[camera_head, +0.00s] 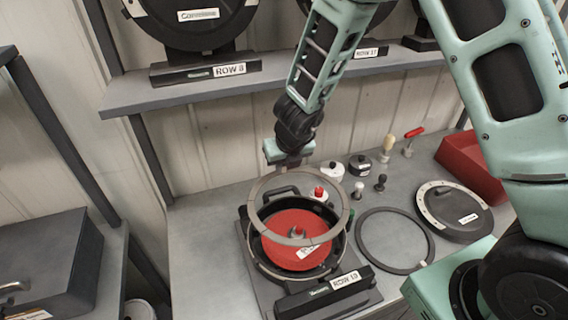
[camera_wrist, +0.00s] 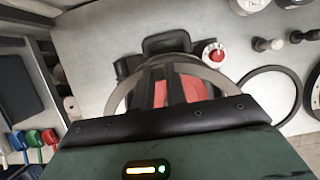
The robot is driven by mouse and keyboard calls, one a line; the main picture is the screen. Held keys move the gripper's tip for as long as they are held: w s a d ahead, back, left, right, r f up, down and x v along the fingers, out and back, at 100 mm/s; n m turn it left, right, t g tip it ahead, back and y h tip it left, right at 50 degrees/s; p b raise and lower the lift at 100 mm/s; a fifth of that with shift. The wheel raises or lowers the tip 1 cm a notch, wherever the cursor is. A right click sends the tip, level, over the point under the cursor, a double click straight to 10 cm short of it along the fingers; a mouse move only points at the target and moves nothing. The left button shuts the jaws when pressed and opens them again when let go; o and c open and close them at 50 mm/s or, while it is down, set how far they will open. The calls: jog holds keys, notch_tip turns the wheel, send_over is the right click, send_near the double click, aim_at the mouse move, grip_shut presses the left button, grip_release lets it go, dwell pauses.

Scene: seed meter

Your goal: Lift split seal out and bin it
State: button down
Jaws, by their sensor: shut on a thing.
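The split seal (camera_head: 341,213), a thin grey-beige ring, hangs tilted above the open seed meter in the head view. My gripper (camera_head: 290,164) is shut on its far edge. The seal also shows as an arc around my fingers in the wrist view (camera_wrist: 221,79). The seal appears clear of the housing, though the gap is hard to judge. My fingertips are partly hidden in both views. A red bin (camera_head: 470,163) stands at the bench's right back.
A dark ring (camera_head: 428,236) lies flat right of the meter, also seen in the wrist view (camera_wrist: 245,88). A round cover (camera_head: 455,228) lies beyond it. Several small knobs and tools, including a red-handled one (camera_head: 414,132), stand along the back. A shelf (camera_head: 270,88) with meters hangs above.

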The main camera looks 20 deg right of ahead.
jog(key=shift+r+p, duration=1.25)
jog(key=shift+r, duration=0.25)
